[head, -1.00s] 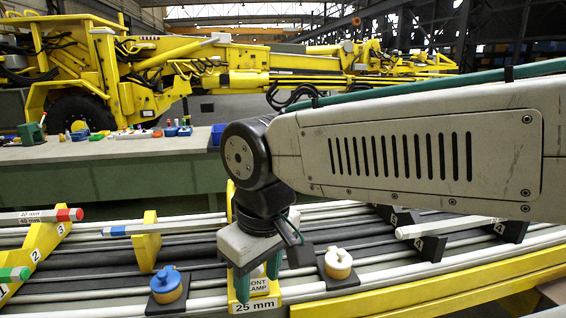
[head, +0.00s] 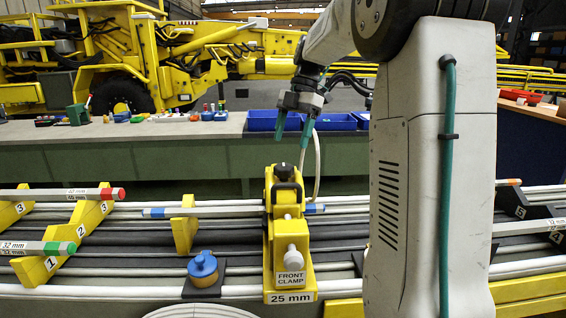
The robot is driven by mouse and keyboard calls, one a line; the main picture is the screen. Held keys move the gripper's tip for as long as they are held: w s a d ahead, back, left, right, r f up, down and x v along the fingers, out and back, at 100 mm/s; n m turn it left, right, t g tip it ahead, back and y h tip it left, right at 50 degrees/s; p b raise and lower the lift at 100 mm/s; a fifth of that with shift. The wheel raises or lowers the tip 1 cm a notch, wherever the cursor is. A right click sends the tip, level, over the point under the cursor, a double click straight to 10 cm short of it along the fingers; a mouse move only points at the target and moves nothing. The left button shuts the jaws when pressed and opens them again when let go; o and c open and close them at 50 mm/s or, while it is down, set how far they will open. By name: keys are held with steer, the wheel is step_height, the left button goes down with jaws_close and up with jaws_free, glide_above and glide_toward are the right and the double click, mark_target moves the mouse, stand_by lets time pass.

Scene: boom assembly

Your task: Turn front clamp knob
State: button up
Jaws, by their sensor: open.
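The yellow front clamp (head: 270,262) stands upright at the centre of the rail bed, with its "FRONT CLAMP" and "25 mm" labels facing me. A pale grey knob (head: 295,255) sticks out on its front face, and a black part sits at its top. A grey rod with blue bands (head: 228,211) lies level and passes through or behind the clamp; I cannot tell which. My gripper (head: 294,130) is raised above and beyond the clamp, with its two teal fingers pointing down, apart and empty. It touches neither clamp nor knob.
A blue-capped pot (head: 203,267) sits left of the clamp. Numbered yellow supports (head: 88,222) hold red- and green-ended rods at left. Black numbered supports (head: 537,205) stand at right. My arm hides the rails right of the clamp. A bench (head: 150,135) with blue bins (head: 272,121) lies behind.

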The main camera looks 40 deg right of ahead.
mark_target(284, 166)
steer(key=shift+n, duration=0.3)
steer(key=x, duration=0.7)
steer(key=shift+w+d+f, duration=0.25)
steer(key=shift+f, duration=0.2)
steer(key=c, duration=1)
